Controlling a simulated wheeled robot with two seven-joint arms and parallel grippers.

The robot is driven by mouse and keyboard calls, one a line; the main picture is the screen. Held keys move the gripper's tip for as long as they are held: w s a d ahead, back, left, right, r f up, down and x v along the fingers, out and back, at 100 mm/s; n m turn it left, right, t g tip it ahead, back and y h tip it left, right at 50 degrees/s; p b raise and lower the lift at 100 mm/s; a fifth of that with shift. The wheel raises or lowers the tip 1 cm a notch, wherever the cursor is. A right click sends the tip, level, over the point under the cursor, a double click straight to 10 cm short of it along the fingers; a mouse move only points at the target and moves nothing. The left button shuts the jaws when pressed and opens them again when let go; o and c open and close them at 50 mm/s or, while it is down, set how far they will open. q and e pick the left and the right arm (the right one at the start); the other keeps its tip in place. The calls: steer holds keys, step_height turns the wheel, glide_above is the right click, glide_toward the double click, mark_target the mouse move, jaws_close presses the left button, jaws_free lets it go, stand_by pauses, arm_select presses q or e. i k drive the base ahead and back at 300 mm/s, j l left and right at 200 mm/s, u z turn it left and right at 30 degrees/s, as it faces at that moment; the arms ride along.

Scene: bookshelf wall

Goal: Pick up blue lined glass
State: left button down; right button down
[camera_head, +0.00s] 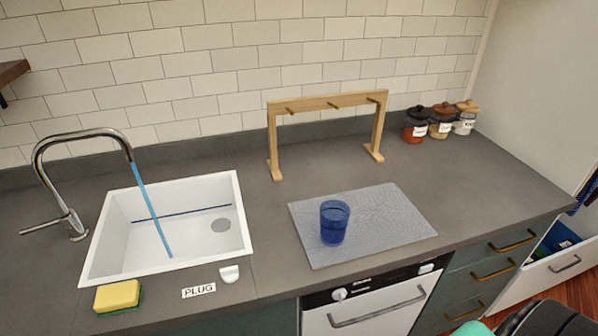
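A blue glass (335,224) stands upright on a grey textured mat (400,222) on the counter, right of the sink. It is see-through, with a darker lower part; lines on it are too small to make out. Nothing touches it apart from the mat beneath. Neither of my grippers can be made out in the head view.
A wooden rack with pegs (330,102) stands behind the mat. A white sink (100,240) with a running faucet (84,134) is at left. A sponge (117,296) and white plug (229,273) lie in front. Jars (440,124) stand at back right. A lower drawer (566,262) is open.

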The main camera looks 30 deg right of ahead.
mark_target(335, 215)
steer(key=z, duration=1.15)
